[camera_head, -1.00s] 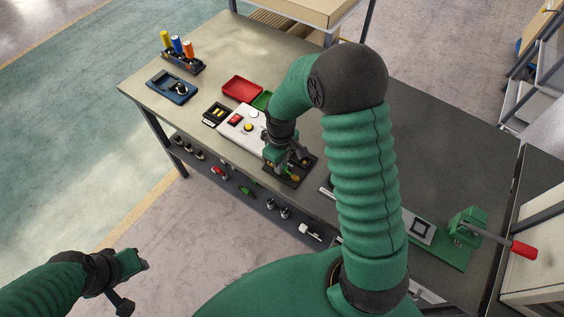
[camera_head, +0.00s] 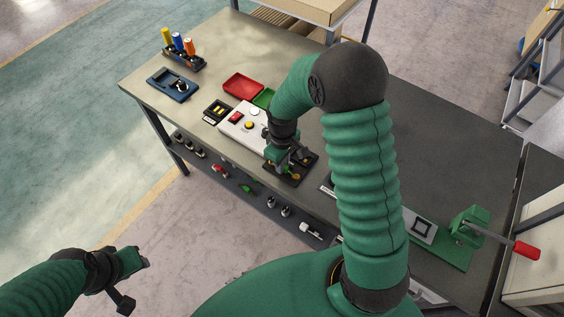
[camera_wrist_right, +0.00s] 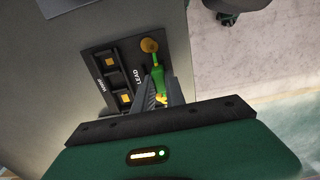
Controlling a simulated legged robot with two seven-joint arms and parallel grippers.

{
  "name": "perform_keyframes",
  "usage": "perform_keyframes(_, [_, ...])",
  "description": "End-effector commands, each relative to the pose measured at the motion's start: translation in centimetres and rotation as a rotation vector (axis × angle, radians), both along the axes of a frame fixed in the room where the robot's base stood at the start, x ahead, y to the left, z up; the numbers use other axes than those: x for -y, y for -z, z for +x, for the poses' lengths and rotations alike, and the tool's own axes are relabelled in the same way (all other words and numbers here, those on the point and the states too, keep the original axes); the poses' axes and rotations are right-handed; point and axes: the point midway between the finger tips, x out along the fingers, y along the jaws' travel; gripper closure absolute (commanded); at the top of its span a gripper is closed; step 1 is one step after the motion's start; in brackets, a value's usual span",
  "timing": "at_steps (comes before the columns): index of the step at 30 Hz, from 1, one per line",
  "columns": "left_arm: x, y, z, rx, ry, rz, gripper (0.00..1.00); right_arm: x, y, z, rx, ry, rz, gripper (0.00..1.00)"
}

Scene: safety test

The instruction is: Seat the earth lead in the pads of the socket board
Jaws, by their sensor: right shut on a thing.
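The socket board (camera_wrist_right: 91,50) is a dark plate with square gold pads and white lettering, one label reading LEAD. In the head view the board (camera_head: 296,178) lies near the bench's front edge, partly hidden by my right gripper. The earth lead (camera_wrist_right: 158,72) is green and yellow, with a round gold end over the board's upper right part. My right gripper (camera_wrist_right: 161,97) is shut on the lead's lower part, beside the pads. I cannot tell whether the lead touches the board. My left gripper (camera_head: 137,280) is off the bench at lower left; its jaw state is unclear.
A green press (camera_head: 468,230) is at right. A shelf (camera_head: 252,186) runs under the bench front.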

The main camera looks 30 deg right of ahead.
Motion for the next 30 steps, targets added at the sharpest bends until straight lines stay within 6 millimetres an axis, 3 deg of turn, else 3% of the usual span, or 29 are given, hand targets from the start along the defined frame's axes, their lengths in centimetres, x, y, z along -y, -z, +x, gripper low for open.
perform_keyframes(4, [0.0,0.16,0.0,0.0,0.0,0.0,0.64,-0.01,0.29,-0.02,-0.001,0.0,0.0,1.0])
perform_keyframes(5, [0.0,0.11,0.0,0.0,0.0,0.0,0.64,-0.01,0.23,-0.02,-0.001,0.0,0.001,0.81])
perform_keyframes(10, [0.0,0.1,0.0,0.0,0.0,0.0,0.64,-0.02,0.21,-0.02,-0.001,0.0,0.001,0.59])
perform_keyframes(17, [0.0,0.1,-0.01,0.0,0.0,0.0,0.64,-0.01,0.2,-0.02,0.0,0.0,0.0,0.58])
perform_keyframes(21, [0.0,0.1,0.0,0.0,0.0,0.0,0.64,-0.01,0.2,-0.01,0.0,0.0,0.0,0.41])
perform_keyframes(30, [0.0,-0.03,0.0,0.0,0.0,0.0,0.64,-0.01,0.05,-0.01,0.0,0.0,0.0,0.41])
